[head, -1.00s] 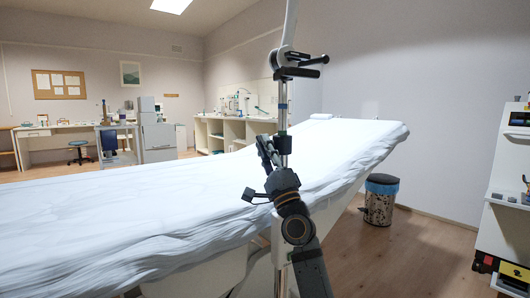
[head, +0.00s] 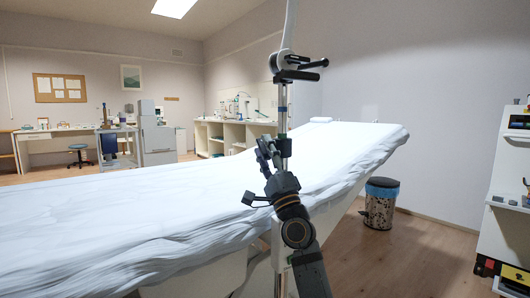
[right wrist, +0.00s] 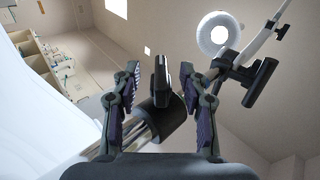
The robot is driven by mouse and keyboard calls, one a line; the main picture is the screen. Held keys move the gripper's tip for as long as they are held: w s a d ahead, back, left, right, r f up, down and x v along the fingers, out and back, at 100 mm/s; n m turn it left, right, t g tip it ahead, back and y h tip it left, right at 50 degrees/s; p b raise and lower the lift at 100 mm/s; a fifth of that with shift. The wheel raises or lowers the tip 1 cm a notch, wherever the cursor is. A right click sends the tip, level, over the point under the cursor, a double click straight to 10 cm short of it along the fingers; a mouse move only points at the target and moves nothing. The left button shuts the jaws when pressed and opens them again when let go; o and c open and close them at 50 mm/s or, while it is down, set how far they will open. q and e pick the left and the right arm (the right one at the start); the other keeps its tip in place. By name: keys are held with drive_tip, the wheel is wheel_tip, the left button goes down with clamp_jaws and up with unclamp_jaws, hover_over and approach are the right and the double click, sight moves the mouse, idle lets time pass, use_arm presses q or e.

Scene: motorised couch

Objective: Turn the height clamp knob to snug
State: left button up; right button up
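The height clamp is a dark collar (head: 284,146) on the upright metal pole (head: 282,103) beside the couch. In the right wrist view the collar (right wrist: 166,122) is a black cylinder around the shiny pole. A dark upright knob or grip (right wrist: 161,80) stands out from it. My right gripper (head: 265,148) is at the collar's left in the head view. In the right wrist view its two ridged fingers (right wrist: 160,92) stand apart, one on each side of the knob, with visible gaps. My left gripper is in neither view.
A white-sheeted couch (head: 130,205) fills the left and middle, behind my right arm. Higher on the pole is a joint with black handles (head: 298,66), also in the right wrist view (right wrist: 262,82). A bin (head: 380,205) and a white cabinet (head: 506,215) stand right.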

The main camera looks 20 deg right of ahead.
drive_tip(key=v, duration=1.2)
idle(0.3)
